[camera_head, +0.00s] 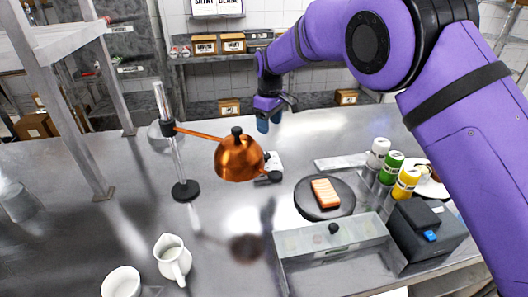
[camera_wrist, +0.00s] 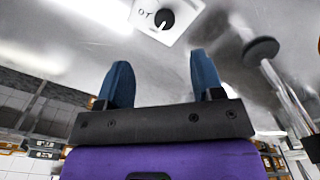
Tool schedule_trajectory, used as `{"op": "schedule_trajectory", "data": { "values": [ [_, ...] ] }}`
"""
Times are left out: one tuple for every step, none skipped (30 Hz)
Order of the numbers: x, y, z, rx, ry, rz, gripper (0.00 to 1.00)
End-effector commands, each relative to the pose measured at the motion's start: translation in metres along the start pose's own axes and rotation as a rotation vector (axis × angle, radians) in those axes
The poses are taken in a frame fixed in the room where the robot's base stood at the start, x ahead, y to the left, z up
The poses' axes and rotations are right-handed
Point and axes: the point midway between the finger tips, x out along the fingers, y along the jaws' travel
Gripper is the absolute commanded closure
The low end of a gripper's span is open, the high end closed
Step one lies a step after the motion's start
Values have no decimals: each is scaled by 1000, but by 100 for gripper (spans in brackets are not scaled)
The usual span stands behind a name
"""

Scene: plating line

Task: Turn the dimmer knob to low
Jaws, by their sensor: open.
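The dimmer knob (camera_wrist: 164,19) is black with a white pointer mark and sits on a white panel (camera_wrist: 145,12) at the top of the wrist view. The pointer slants toward the lower left in that view. Letters that look like "OT" stand beside the knob. In the head view the white panel (camera_head: 275,158) is partly hidden behind the copper lamp shade (camera_head: 239,158). My gripper (camera_head: 270,121) is beyond the panel, above the counter. In the wrist view my gripper (camera_wrist: 160,60) has its blue fingers wide apart with nothing between them, and the knob is ahead of them, untouched.
The lamp stand (camera_head: 185,188) rises left of the panel. A dark round plate with a salmon-coloured piece (camera_head: 325,193), several shaker jars (camera_head: 392,168) and a clear-lidded tray (camera_head: 333,248) stand to the right. A white pitcher (camera_head: 173,258) is in front. The left counter is mostly clear.

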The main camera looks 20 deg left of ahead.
Motion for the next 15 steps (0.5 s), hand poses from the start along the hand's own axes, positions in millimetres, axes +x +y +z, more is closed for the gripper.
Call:
{"op": "schedule_trajectory", "data": {
  "values": [
    [6, -2, -4, -10, -4, 0, 39],
    [7, -4, -6, -14, -5, 0, 39],
    [10, -5, -8, -18, -6, -1, 39],
    [11, -5, -8, -20, -6, -1, 39],
    [13, -6, -9, -21, -7, -1, 39],
    [15, -6, -9, -22, -7, -1, 39],
    [18, -6, -9, -22, -7, -1, 39],
    [21, -6, -9, -21, -7, -2, 39],
    [26, -6, -9, -21, -8, -2, 39],
    [31, -6, -8, -21, -9, -2, 39],
    [35, -6, -8, -21, -9, -2, 39],
    [42, -6, -8, -21, -9, -1, 39],
    [47, -6, -8, -21, -9, -1, 39],
    [53, -6, -8, -21, -10, -2, 39],
    [61, -6, -8, -21, -10, -3, 39]
  ]
}}
